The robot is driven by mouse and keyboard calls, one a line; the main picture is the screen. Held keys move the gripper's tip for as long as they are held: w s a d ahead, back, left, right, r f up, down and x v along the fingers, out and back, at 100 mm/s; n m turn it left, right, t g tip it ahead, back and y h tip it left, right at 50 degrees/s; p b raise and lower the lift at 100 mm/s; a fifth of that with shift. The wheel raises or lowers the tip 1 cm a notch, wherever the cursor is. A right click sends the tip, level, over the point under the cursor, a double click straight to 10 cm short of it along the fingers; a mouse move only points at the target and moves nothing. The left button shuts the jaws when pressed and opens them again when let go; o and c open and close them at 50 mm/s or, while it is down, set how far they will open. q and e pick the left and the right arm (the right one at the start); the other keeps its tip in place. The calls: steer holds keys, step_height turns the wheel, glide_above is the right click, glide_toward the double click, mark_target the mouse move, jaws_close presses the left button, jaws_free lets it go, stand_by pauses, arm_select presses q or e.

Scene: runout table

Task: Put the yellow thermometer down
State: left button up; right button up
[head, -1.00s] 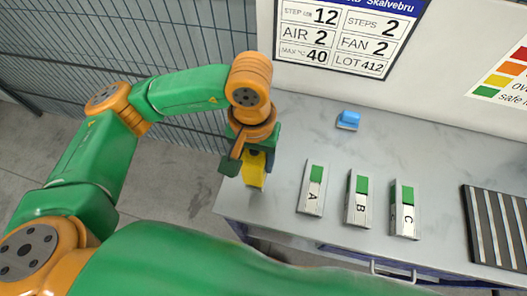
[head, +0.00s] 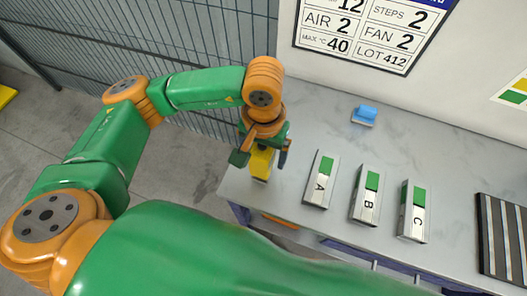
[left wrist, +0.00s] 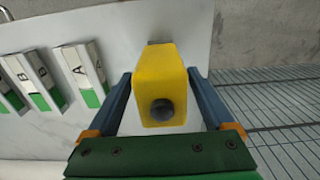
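The yellow thermometer (head: 261,164) is at the left end of the grey table, close to its edge, and looks to rest on the tabletop. In the left wrist view the thermometer (left wrist: 158,83) is a yellow block with a dark round knob facing the camera. My left gripper (head: 263,158) is above and around it, with one finger on each side. The fingers (left wrist: 160,82) are spread, and narrow gaps show between them and the block. The thermometer's underside is hidden. My right gripper is not in view.
Green-and-white blocks marked A (head: 321,180), B (head: 366,195) and C (head: 413,212) stand in a row to the right. A blue object (head: 365,114) lies behind them. A dark ribbed panel (head: 503,238) is at far right. A wire fence (head: 180,45) stands behind my left arm.

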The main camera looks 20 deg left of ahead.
arm_select(q)
steer(key=shift+r+p, duration=0.3)
steer(key=shift+p, duration=0.1)
step_height(320, 180, up, 7)
steer(key=shift+f+b, duration=0.1)
steer(key=shift+b, duration=1)
step_height(320, 180, up, 5)
